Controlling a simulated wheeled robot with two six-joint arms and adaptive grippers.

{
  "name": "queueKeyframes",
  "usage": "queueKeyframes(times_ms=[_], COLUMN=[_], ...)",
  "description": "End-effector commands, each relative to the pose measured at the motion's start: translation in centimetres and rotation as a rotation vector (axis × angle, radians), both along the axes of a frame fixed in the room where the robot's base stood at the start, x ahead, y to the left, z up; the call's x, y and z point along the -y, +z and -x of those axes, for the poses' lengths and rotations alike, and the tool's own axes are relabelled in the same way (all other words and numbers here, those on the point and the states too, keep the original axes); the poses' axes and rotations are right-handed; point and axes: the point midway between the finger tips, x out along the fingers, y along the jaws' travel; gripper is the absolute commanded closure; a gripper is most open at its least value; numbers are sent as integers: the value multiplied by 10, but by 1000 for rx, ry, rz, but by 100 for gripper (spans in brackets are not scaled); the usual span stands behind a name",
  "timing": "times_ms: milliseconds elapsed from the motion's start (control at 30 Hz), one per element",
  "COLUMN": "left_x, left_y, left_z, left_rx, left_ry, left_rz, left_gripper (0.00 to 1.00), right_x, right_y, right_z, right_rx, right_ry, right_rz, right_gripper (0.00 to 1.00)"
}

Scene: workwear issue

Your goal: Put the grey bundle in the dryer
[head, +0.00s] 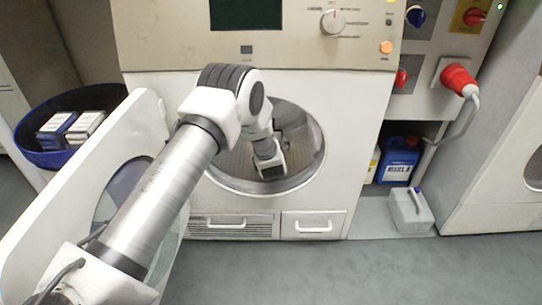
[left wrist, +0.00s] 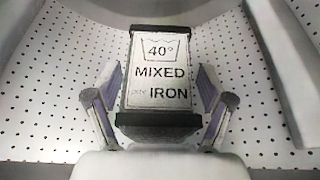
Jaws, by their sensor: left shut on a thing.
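The dryer (head: 345,95) stands in front of me with its round door (head: 95,165) swung open to the left. My left arm reaches through the round opening, and my left gripper (head: 270,168) is inside the drum. In the left wrist view my left gripper (left wrist: 158,92) is shut on a bundle (left wrist: 160,118) with dark end bands and a white label reading "40° MIXED IRON". The perforated drum wall (left wrist: 60,85) surrounds it. The bundle's body colour is mostly hidden by the label. Whether it touches the drum is unclear. My right gripper is out of view.
A dark bin with a blue rim (head: 42,162) at the left holds labelled bundles (head: 72,128). A blue jug (head: 398,160) and a pale container (head: 411,210) stand right of the dryer. A red plug (head: 458,80) with a cable hangs above them. The floor in front is clear.

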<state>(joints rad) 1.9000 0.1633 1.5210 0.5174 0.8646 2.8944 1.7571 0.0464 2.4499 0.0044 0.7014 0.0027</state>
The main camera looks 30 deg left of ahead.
Motion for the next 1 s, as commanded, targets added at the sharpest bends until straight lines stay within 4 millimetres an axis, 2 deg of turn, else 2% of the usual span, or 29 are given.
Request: queueKeyframes(times_ms=[33,133,367,700,733,767,800,1000], left_x=[0,0,0,0,0,0,0,0], left_y=[-17,-33,-30,-41,-41,-40,-40,-40], left_z=[0,0,0,0,0,0,0,0], left_rx=[1,1,2,1,0,0,0,0], left_ry=[0,-1,-1,-1,-1,-1,-1,-1], left_rz=[-1,-1,-1,0,0,0,0,0], left_gripper=[66,66,66,66,16,5,0,0], right_x=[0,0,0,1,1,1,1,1], right_y=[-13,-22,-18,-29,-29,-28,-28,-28], right_z=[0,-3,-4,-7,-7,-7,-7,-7], right_rx=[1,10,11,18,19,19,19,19], right_ry=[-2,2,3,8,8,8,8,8], right_rz=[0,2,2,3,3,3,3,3], right_gripper=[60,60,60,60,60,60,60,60])
